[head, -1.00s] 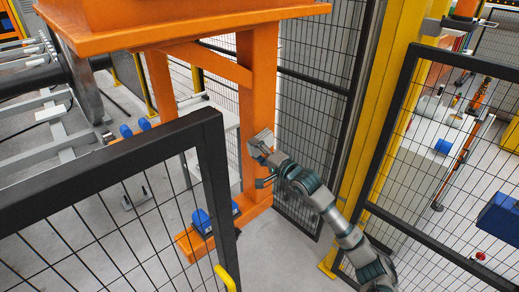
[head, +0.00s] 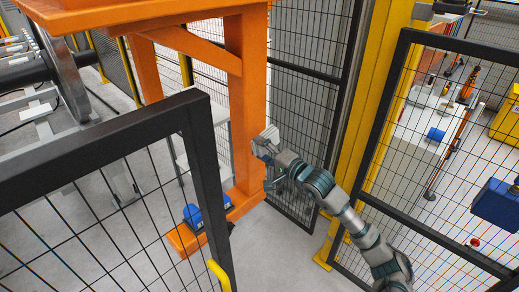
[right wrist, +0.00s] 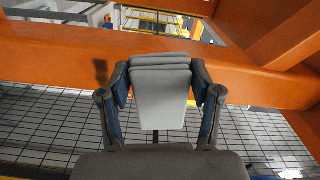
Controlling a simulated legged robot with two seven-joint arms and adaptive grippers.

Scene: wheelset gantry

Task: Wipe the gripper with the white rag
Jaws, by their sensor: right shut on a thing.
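My right gripper (head: 266,145) is in the middle of the head view, at the end of my arm coming from the lower right. It appears at the right edge of an orange post. In the right wrist view its two fingers are shut on the white rag (right wrist: 160,98), which looks like a folded, pale grey-white pad. The rag stands up between the fingers, with an orange beam behind it; I cannot tell whether they touch. The gripper named in the task cannot be made out. My left gripper is not in view.
The orange post (head: 246,100) carries a large orange frame (head: 150,15) above. A black mesh gate (head: 110,180) stands at left, and another mesh panel (head: 430,170) at right beside a yellow post (head: 375,130). A blue motor-like part (head: 206,216) sits at the post's foot.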

